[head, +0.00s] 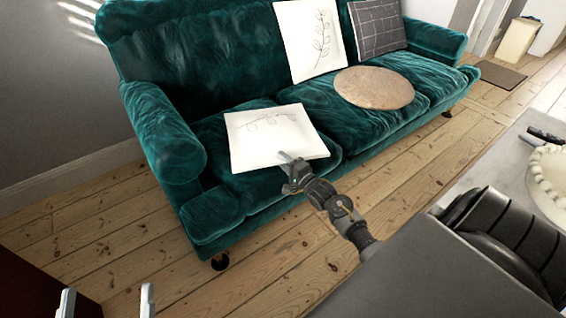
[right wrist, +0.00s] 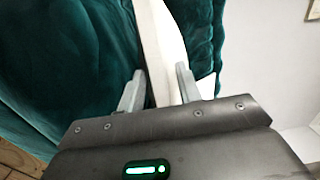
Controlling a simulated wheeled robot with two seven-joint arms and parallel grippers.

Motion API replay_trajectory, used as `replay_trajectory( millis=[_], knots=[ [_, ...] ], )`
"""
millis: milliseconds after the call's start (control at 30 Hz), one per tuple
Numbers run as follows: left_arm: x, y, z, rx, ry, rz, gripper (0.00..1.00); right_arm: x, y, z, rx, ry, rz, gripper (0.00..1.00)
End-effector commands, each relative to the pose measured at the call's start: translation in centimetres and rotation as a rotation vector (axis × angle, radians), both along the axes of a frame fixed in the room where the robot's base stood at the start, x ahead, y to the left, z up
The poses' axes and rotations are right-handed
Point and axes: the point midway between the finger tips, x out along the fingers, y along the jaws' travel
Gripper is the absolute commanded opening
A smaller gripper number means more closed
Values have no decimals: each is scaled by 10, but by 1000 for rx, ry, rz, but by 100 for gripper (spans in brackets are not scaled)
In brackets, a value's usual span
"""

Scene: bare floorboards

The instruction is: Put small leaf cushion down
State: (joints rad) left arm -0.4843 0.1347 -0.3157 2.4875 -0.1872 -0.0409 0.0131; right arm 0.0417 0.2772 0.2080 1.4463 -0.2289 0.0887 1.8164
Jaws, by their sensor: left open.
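The small leaf cushion (head: 270,138), white with a thin leaf-sprig drawing, lies roughly flat over the left seat of the teal sofa. I cannot tell if it rests fully on the seat. My right gripper (head: 290,157) is at its front edge. In the right wrist view the cushion's pale edge (right wrist: 163,45) fills the gap between the fingers of my right gripper (right wrist: 160,75), which is shut on it. My left gripper (head: 107,301) is open and empty at the bottom left, far from the cushion.
The teal sofa (head: 190,70) also holds a larger leaf cushion (head: 308,38), a dark checked cushion (head: 378,27) and a round tan cushion (head: 374,88). Bare floorboards (head: 100,235) lie in front of the sofa.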

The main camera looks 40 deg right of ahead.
Motion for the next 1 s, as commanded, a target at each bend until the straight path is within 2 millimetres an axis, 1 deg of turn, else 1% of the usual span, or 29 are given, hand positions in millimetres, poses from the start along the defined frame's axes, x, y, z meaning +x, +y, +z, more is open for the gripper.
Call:
replay_trajectory(
  millis=[267,367,500,633,800,900,1000],
  knots=[
    [0,0,0,1,3,0,100,0,0,2,0,-1,0,34],
    [1,-2,-3,21,37,-1,100,-8,0,3,1,1,0,34],
    [2,-3,-16,81,141,1,100,-34,0,4,1,2,0,34],
    [11,8,-40,149,278,45,100,-63,0,4,1,4,0,34],
    [15,22,-66,216,424,88,100,-95,0,4,1,3,1,34],
    [15,27,-76,240,479,104,100,-108,-1,3,1,1,0,34],
    [15,31,-82,254,514,115,100,-116,-1,3,1,1,0,34]
  ],
)
